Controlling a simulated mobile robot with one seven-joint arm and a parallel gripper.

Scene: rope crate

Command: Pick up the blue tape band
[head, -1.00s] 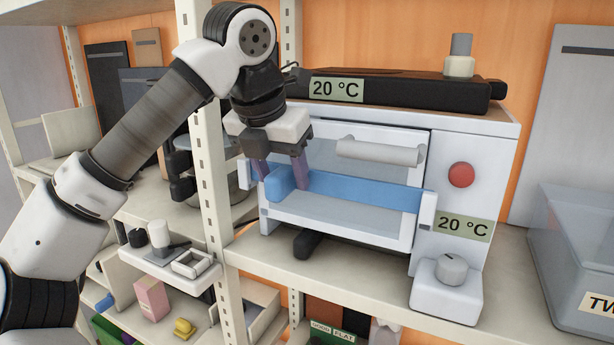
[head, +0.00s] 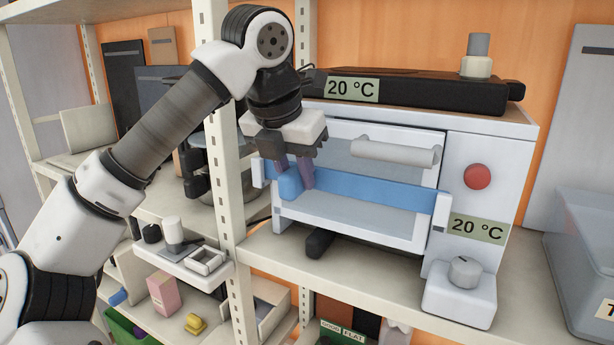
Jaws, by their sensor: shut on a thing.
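The blue tape band (head: 375,191) runs across the front of the white oven (head: 330,220), over its door. Its right end meets a white bracket on the oven's control side, and its left end reaches the oven's left edge. A thicker blue tab (head: 290,186) stands out near the left end. My gripper (head: 295,180) points down from above, with its purple fingers shut on the blue tape band at this tab. The fingers partly hide the band there.
A white door handle (head: 395,151) sticks out just right of my gripper. A shelf post (head: 222,170) stands close on the left. A black unit (head: 415,88) lies on the oven. A grey bin (head: 590,250) stands at the right.

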